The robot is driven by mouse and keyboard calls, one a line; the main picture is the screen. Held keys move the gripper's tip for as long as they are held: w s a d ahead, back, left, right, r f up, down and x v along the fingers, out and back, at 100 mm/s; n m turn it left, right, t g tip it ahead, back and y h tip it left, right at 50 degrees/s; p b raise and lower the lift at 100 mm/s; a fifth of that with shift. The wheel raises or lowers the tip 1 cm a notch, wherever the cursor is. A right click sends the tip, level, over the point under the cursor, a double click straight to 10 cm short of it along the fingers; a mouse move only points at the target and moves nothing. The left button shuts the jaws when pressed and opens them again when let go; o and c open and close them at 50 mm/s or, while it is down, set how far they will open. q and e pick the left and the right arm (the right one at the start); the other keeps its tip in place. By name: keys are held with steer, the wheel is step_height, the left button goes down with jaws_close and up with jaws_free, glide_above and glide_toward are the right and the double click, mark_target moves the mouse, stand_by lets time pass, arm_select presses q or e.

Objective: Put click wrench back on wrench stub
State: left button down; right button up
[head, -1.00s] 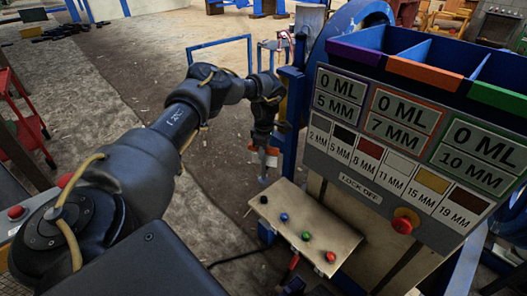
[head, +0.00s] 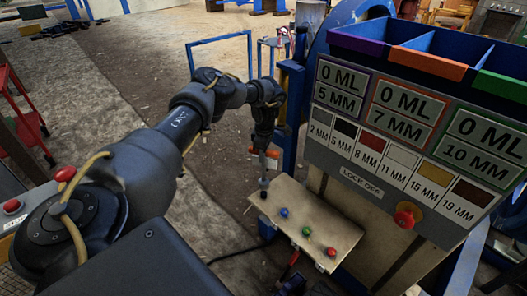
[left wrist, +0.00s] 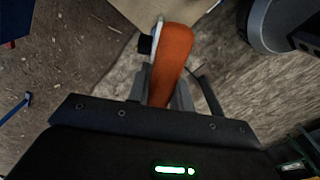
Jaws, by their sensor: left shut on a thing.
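My left gripper (head: 262,147) is shut on the click wrench near its orange handle (left wrist: 172,62). In the head view the wrench (head: 263,169) hangs nearly upright below the gripper, its grey shaft pointing down. Its lower end is just above or at a black knob (head: 263,194) at the left end of a beige sloped panel (head: 325,220). I cannot tell whether they touch. Which part is the wrench stub is not clear. In the left wrist view the orange handle sticks out between the fingers. My right gripper is not in view.
The panel also bears blue (head: 284,212), green (head: 307,231) and red (head: 331,252) buttons. A blue post (head: 291,120) stands close to the right of my gripper. A sign board with a red lock-off knob (head: 405,218) is further right.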

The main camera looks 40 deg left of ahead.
arm_select(q)
steer(key=shift+f, duration=0.55)
steer(key=shift+f+b, duration=1.35)
steer(key=shift+f, duration=0.6)
steer(key=shift+f+b, duration=0.95)
steer(key=shift+f, duration=0.05)
steer(key=c, duration=1.2)
jaws_free()
steer(key=shift+o, duration=0.2)
